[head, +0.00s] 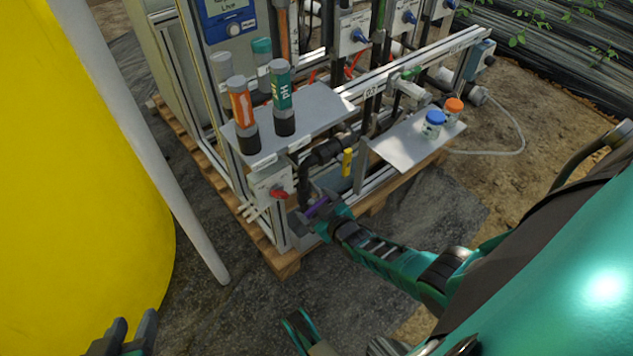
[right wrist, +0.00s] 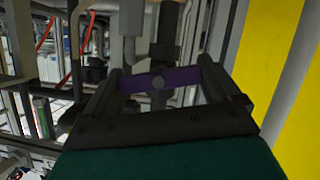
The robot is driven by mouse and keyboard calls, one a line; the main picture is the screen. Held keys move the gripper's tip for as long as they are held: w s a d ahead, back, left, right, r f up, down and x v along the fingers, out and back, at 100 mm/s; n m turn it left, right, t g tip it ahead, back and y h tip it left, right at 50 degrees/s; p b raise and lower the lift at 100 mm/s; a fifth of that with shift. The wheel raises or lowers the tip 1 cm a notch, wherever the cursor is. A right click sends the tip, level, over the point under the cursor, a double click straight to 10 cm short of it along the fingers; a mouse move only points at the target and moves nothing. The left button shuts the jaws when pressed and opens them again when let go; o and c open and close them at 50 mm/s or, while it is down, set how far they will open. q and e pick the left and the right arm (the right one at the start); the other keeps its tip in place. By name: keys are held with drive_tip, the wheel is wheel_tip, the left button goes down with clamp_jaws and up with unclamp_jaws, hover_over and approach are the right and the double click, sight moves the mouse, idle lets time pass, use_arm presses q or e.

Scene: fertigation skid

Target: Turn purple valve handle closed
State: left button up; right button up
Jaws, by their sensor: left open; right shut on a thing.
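The purple valve handle (head: 317,207) is low on the front of the skid, at the lower end of a dark pipe. My left gripper (head: 132,335) is open and empty at the bottom left, far from the valve.
A red knob (head: 279,193) on a grey box sits just left of the handle, and a yellow-handled valve (head: 347,161) just above right. Bottles stand on a grey shelf (head: 318,108). A yellow tank (head: 80,180) fills the left. The skid stands on a wooden pallet (head: 285,262).

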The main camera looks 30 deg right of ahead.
drive_tip(key=shift+d+m+y, duration=0.1)
drive_tip(key=shift+m+y, duration=0.7)
drive_tip(key=shift+m, duration=0.3)
drive_tip(key=o, duration=0.8)
